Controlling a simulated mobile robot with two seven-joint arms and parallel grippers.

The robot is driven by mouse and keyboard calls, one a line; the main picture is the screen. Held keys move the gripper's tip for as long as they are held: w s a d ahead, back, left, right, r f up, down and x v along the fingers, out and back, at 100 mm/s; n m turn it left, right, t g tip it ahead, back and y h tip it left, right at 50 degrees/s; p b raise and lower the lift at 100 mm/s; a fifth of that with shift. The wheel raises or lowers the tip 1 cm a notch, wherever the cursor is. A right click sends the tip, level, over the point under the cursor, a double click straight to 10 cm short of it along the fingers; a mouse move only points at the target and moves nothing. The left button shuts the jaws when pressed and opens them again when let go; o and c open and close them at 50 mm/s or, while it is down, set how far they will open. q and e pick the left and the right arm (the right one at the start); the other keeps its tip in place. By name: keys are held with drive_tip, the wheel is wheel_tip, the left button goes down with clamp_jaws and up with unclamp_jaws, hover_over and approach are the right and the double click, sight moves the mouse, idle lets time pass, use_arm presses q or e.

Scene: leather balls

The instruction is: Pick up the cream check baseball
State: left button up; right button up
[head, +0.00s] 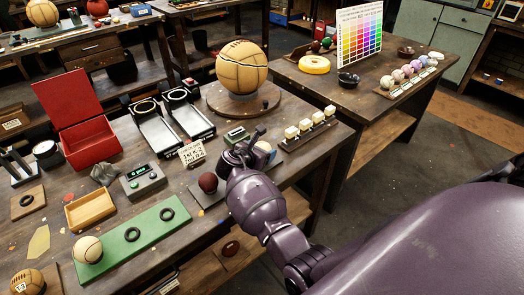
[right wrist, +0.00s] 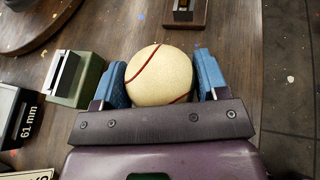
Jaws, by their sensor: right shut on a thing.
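The cream check baseball (right wrist: 158,74), with a curved red seam, sits between the two blue finger pads of my right gripper (right wrist: 160,88) in the right wrist view. The pads press it from both sides, so the gripper is shut on it. In the head view my right gripper (head: 246,152) is at the near right side of the workbench, and only a sliver of the ball (head: 264,146) shows past it. I cannot tell whether the ball is clear of the surface under it. My left gripper is not in view.
A dark red ball (head: 208,182) sits just left of my right gripper. A small green block (right wrist: 84,80) stands close to its left finger. Behind are a large tan ball (head: 241,67) on a round board and a rack of cream cubes (head: 307,128). Another baseball (head: 88,250) sits on a green board.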

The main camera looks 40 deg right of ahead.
sight(262, 143)
drive_tip(key=shift+r, duration=0.1)
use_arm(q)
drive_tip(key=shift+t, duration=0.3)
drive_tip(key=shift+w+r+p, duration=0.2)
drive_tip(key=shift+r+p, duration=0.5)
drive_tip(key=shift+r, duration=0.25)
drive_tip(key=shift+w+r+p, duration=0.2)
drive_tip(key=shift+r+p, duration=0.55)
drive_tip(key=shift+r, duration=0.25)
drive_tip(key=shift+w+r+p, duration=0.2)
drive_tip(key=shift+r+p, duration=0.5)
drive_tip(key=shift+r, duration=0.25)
use_arm(e)
wheel_tip(262, 143, up, 20)
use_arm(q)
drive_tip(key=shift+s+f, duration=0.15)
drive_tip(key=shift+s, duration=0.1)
